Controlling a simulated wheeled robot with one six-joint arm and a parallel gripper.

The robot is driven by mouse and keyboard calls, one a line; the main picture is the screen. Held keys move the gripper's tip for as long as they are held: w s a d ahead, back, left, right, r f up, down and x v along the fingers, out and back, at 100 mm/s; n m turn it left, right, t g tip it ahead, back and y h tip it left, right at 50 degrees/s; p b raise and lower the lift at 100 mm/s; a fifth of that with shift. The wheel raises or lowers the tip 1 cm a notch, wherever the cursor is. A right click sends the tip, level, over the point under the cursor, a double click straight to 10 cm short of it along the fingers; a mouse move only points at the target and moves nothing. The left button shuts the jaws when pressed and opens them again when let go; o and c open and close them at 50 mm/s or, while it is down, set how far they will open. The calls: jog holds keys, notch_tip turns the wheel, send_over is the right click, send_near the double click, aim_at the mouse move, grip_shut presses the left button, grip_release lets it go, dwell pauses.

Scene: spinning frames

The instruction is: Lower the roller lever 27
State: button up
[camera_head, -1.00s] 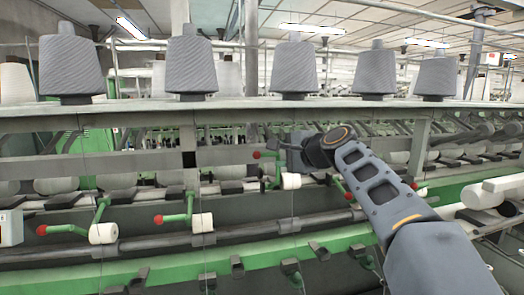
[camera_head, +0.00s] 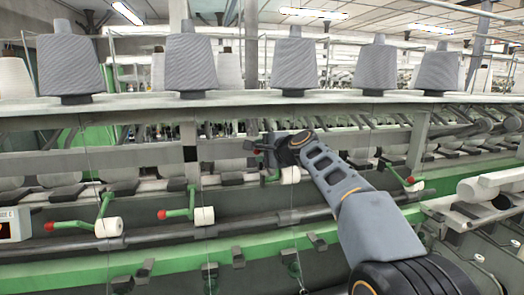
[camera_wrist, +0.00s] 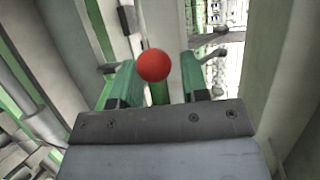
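A green roller lever (camera_head: 272,176) with a white roller (camera_head: 290,175) stands raised, its red ball knob (camera_head: 248,145) at the upper end. No number is readable on it. My gripper (camera_head: 264,147) is at the knob and partly hides the lever in the head view. In the wrist view, the red knob (camera_wrist: 153,65) lies between the two green fingers of my gripper (camera_wrist: 158,67), with a visible gap on the right side. The fingers are apart, and any contact on the left side cannot be told.
Two roller levers to the left, with white rollers (camera_head: 109,227) (camera_head: 204,216), have their red knobs (camera_head: 48,227) (camera_head: 161,214) low. Another roller lever (camera_head: 404,180) is to the right. Grey yarn cones (camera_head: 191,62) stand on the shelf (camera_head: 230,104) above.

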grip_shut()
dwell(0.4)
